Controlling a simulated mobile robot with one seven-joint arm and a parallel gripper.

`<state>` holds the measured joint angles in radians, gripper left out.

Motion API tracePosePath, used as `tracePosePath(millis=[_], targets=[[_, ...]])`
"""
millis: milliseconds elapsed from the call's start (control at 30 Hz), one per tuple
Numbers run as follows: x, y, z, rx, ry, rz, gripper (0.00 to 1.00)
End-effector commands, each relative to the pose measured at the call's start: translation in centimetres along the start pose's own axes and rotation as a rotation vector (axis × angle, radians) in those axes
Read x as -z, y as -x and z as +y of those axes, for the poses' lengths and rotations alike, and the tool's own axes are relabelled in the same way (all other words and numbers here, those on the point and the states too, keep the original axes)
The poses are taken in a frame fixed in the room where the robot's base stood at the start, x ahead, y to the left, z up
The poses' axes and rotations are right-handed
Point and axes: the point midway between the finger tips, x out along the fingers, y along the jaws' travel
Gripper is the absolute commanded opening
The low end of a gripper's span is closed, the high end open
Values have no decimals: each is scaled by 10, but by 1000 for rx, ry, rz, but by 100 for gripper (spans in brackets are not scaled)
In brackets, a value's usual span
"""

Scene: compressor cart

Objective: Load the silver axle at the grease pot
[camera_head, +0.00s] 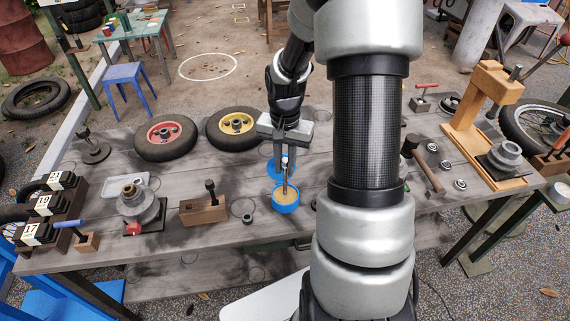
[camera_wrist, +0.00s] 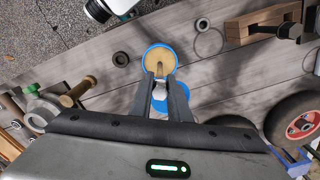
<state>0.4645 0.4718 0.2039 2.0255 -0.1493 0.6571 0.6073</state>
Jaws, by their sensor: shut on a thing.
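The blue grease pot (camera_head: 286,207) stands on the grey wooden bench, filled with tan grease; in the wrist view its rim (camera_wrist: 146,53) lies just beyond my fingertips. My gripper (camera_head: 287,157) points down above the pot and is shut on the silver axle (camera_head: 285,182). The axle hangs roughly upright, its lower end over the grease, and I cannot tell how deep it reaches. In the wrist view my fingers (camera_wrist: 161,88) close around its upper part, and the axle's end (camera_wrist: 160,69) shows against the grease.
A blue round thing (camera_wrist: 158,102) lies partly behind my fingers. A wooden block with a dark knob (camera_head: 205,208) and a small dark ring (camera_head: 248,219) are left of the pot. Red-hubbed (camera_head: 166,137) and yellow-hubbed (camera_head: 233,128) wheels lie behind. A mallet (camera_head: 423,162) lies right.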

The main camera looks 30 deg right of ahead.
Motion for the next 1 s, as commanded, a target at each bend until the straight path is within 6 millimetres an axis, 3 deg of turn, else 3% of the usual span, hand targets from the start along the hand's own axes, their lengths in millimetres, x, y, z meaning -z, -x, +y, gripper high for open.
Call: tracePosePath(millis=[1000], targets=[[0,-8,0,0,1,0,0]])
